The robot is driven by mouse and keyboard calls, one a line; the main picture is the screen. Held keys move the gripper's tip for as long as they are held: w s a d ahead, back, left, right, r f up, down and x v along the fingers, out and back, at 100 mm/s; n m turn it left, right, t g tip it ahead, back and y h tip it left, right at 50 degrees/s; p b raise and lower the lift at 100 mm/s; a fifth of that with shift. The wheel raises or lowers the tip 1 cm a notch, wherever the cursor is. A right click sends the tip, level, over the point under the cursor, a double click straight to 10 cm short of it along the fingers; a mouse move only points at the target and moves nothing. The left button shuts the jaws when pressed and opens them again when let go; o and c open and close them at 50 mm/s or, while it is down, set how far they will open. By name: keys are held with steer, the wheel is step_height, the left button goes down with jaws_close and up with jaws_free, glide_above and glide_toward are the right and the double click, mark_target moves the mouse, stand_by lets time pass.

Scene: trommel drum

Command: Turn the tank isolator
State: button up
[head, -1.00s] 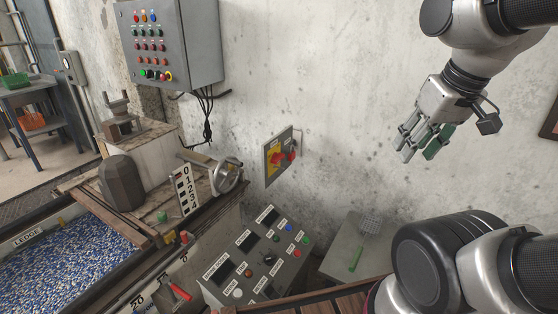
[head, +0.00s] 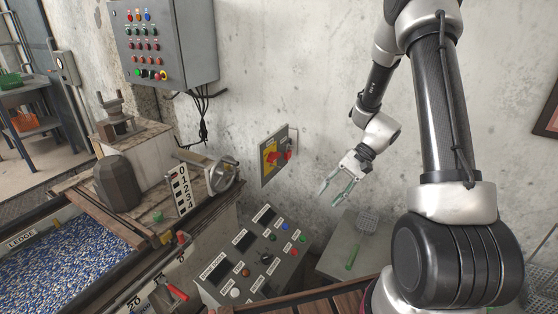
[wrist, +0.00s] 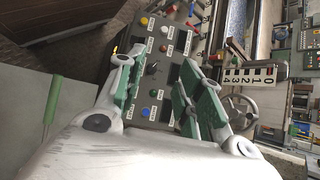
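In the wrist view my gripper's spread fingers (wrist: 160,65) show in front of the control desk (wrist: 152,92). The isolator handle is not visible in the wrist view.
The sloped desk (head: 258,250) with buttons stands below the wall box. A handwheel (head: 222,177) and a number scale (head: 184,190) are to its left. A grey table (head: 335,262) holds a green-handled tool (head: 353,257). A button cabinet (head: 165,45) hangs upper left. Bare wall surrounds the box.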

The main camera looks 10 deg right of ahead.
steer(key=w+a+f+m+t+y, duration=0.3)
steer(key=w+a+f+t+y, duration=0.1)
steer(key=w+f, duration=0.6)
steer(key=n+t, duration=0.1)
steer(key=t, duration=0.9)
glide_toward(277, 158)
steer(key=x, duration=0.9)
steer(key=shift+w+f, duration=0.1)
steer(key=shift+w, duration=0.05)
jaws_close()
